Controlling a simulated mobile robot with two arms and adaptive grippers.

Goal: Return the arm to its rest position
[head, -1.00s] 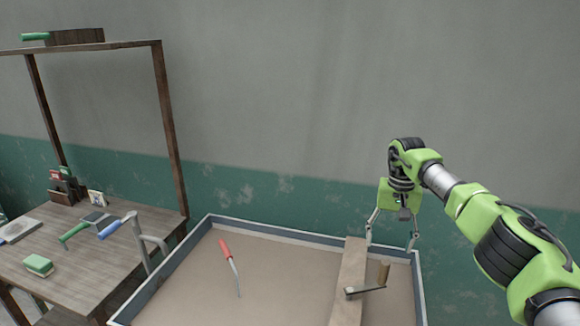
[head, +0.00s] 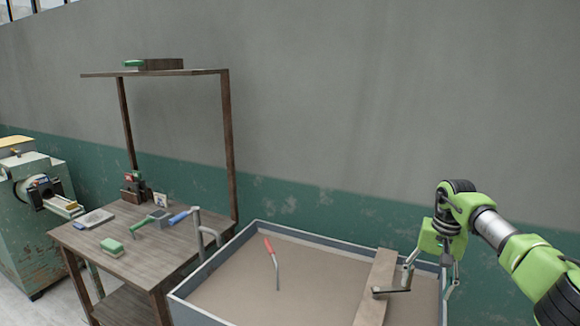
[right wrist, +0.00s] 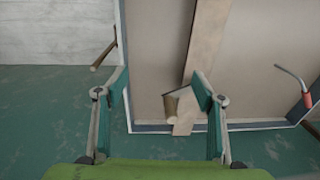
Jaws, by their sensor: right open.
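My right gripper (head: 428,280) is open with two spread fingers, at the right side of a large shallow tray (head: 345,245). In the right wrist view its fingers (right wrist: 160,88) stand apart with no object gripped between them. A tool with a wooden handle (right wrist: 172,106) lies on a plank across the tray and shows beyond the fingers in that view. In the head view its metal part (head: 388,291) shows on the plank (head: 376,305), and the gripper finger hides its handle. My left arm and gripper are not in view.
A red-handled tool (head: 270,250) is in the tray. A green machine (head: 30,225) stands at far left. The wall above the tray is clear.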

